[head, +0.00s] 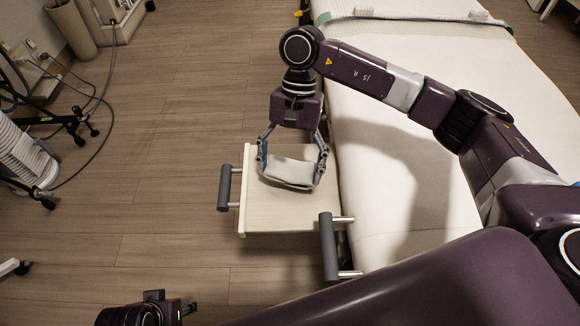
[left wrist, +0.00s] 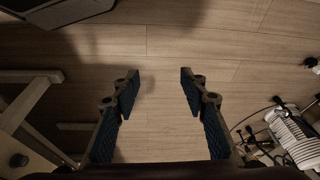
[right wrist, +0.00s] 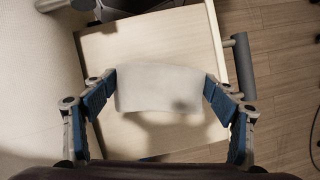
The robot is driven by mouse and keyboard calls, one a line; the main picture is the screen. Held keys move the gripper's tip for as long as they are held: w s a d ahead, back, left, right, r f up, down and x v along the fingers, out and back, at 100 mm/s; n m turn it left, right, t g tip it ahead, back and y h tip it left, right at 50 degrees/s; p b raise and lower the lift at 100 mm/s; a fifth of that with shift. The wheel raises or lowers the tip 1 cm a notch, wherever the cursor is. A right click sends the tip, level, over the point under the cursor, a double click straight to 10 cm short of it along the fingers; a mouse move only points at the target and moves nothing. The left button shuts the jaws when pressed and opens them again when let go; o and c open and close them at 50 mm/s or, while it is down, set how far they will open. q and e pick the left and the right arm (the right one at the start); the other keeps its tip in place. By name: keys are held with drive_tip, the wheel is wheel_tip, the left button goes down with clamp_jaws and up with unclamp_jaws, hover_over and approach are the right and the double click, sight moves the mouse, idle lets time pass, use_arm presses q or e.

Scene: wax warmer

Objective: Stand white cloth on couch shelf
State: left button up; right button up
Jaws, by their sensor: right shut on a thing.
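The white cloth (head: 290,173) is a pale folded block in the head view. My right gripper (head: 292,165) is shut on it from both sides, over the shelf. In the right wrist view the cloth (right wrist: 160,88) is between the fingertips of my right gripper (right wrist: 162,88). The couch shelf (head: 285,217) is a pale wooden board beside the couch; its surface (right wrist: 185,140) also shows under the cloth in the right wrist view. I cannot tell whether the cloth touches the shelf. My left gripper (left wrist: 160,92) is open and empty above the floor.
The white couch (head: 385,210) runs along the right of the shelf. Grey handles (head: 225,188) (head: 328,248) stick out at the shelf's left and front right. A white ribbed machine (head: 25,158) with cables stands far left. The wooden floor between is clear.

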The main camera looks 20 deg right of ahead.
use_arm(q)
drive_tip(key=shift+b+v, duration=0.55)
drive_tip(key=shift+v, duration=1.8)
use_arm(e)
drive_tip(key=shift+f, duration=0.7)
use_arm(q)
drive_tip(key=shift+w+a, duration=0.1)
drive_tip(key=shift+f+b, duration=0.3)
use_arm(e)
drive_tip(key=shift+b, duration=0.4)
use_arm(q)
drive_tip(key=shift+f, duration=0.35)
drive_tip(key=shift+r, duration=0.4)
drive_tip(key=shift+w+d+r+t+b, duration=0.1)
drive_tip(key=shift+w+d+t+b, duration=0.1)
drive_tip(key=shift+w+t, duration=0.35)
drive_tip(key=shift+w+d+r+t+b, duration=0.15)
drive_tip(key=shift+w+d+t, duration=0.1)
drive_tip(key=shift+w, duration=0.55)
drive_tip(key=shift+w+d+t+b, duration=0.15)
drive_tip(key=shift+w+t, duration=0.25)
drive_tip(key=shift+w, duration=0.3)
use_arm(e)
drive_tip(key=shift+f, duration=0.55)
